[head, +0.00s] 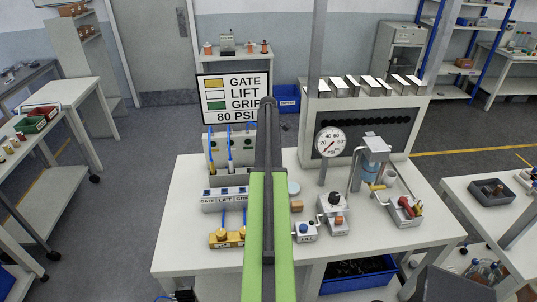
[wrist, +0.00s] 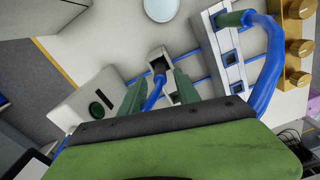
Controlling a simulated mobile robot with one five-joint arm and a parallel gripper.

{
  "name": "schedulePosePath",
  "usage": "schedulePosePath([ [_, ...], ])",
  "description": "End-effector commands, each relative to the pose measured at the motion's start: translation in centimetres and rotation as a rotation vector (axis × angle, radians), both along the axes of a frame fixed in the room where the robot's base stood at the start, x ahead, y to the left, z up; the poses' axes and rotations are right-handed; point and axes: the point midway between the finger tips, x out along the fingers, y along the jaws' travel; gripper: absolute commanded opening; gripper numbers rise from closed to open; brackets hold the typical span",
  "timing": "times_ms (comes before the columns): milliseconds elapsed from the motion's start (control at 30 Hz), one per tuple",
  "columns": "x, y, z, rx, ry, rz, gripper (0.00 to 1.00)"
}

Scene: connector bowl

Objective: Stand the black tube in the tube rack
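My gripper (wrist: 158,78) shows in the wrist view as two dark green fingers with a gap between them, open. A blue tube (wrist: 152,98) runs through the view between the fingers from a small white block; I see no grip on it. In the head view my green arm reaches over the table, and its dark end hides part of the middle. I cannot pick out a black tube or a tube rack with certainty. Two blue tubes (head: 229,150) stand at a white unit (head: 217,172) left of my arm.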

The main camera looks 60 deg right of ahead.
Motion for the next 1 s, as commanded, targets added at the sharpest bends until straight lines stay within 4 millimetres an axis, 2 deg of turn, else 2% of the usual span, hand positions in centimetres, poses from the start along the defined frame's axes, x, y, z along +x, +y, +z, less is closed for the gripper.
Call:
schedulePosePath([
  [33,0.0,0.0,2.3,0.0,0.0,0.0,0.39],
  [300,0.0,0.0,7.9,0.0,0.0,0.0,0.39],
  [433,0.0,0.0,8.8,0.0,0.0,0.0,0.39],
  [767,0.1,0.1,8.6,0.0,0.0,0.0,0.39],
  [867,2.0,2.7,8.6,0.0,0.0,-0.005,0.39],
  [967,6.7,9.7,8.6,0.001,-0.001,-0.028,0.39],
  [1000,9.0,13.6,8.6,0.001,-0.001,-0.043,0.39],
])
